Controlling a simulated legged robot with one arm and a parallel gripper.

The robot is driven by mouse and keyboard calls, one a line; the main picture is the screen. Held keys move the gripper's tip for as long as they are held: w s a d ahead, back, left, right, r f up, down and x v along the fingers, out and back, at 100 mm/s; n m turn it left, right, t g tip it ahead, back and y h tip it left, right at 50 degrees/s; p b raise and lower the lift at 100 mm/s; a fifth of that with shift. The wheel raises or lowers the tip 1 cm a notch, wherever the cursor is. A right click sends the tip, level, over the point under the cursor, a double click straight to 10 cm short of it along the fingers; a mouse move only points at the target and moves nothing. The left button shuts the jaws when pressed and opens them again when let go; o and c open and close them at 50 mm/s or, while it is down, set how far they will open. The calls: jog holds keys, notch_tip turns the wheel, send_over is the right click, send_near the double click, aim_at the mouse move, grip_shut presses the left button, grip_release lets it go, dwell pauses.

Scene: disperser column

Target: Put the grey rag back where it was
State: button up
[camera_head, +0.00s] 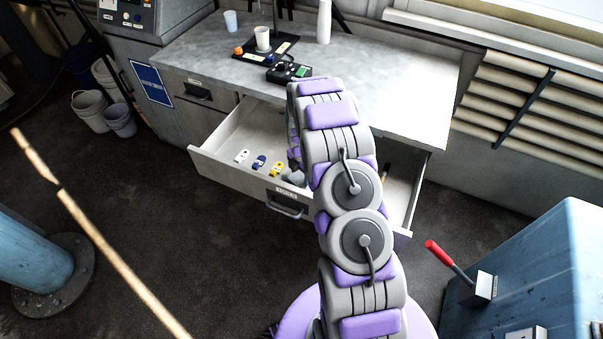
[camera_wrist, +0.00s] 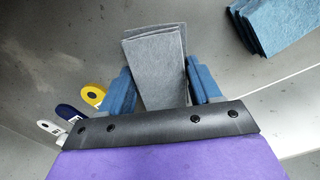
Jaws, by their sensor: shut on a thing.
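In the wrist view the grey rag (camera_wrist: 155,62), folded in layers, sits between the two blue fingers of my gripper (camera_wrist: 162,85), which is shut on it. The rag is over the inside of an open drawer; I cannot tell if it touches the bottom. The drawer (camera_head: 232,166) is pulled out from the grey bench in the head view. My arm covers its middle there and hides most of the gripper and rag. A stack of folded blue rags (camera_wrist: 272,22) lies at the top right of the wrist view, apart from the grey rag.
White, blue and yellow tags (camera_head: 260,161) lie in the drawer's left part. The bench top (camera_head: 400,85) holds a cup (camera_head: 262,39), a white bottle (camera_head: 324,22) and a small black device (camera_head: 289,72). A blue cabinet with a red lever (camera_head: 438,252) stands at right.

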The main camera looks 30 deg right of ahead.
aim_at(300, 176)
jog(key=o, duration=1)
jog(key=shift+r, duration=0.1)
notch_tip(300, 176, up, 13)
jog(key=p, duration=0.3)
jog(key=s+a+r+m, duration=0.4)
jog(key=s+r, duration=0.1)
jog(key=r, duration=0.2)
jog(key=s+a+r+m, duration=0.3)
jog(key=s+a+r, duration=0.2)
jog(key=r, duration=0.3)
jog(key=s+a+r+m, duration=0.2)
jog(key=s+r+m, duration=0.1)
jog(key=s, duration=0.7)
jog(key=s+a+r+m+g, duration=0.1)
jog(key=s+a+r+m, duration=0.2)
jog(key=s+m, duration=0.3)
jog(key=s+a+r+m, duration=0.2)
jog(key=s+r+m, duration=0.2)
jog(key=s, duration=1)
jog(key=shift+a+m+g, duration=0.3)
jog(key=shift+m+g, duration=0.1)
jog(key=shift+m, duration=0.2)
jog(key=shift+w, duration=0.1)
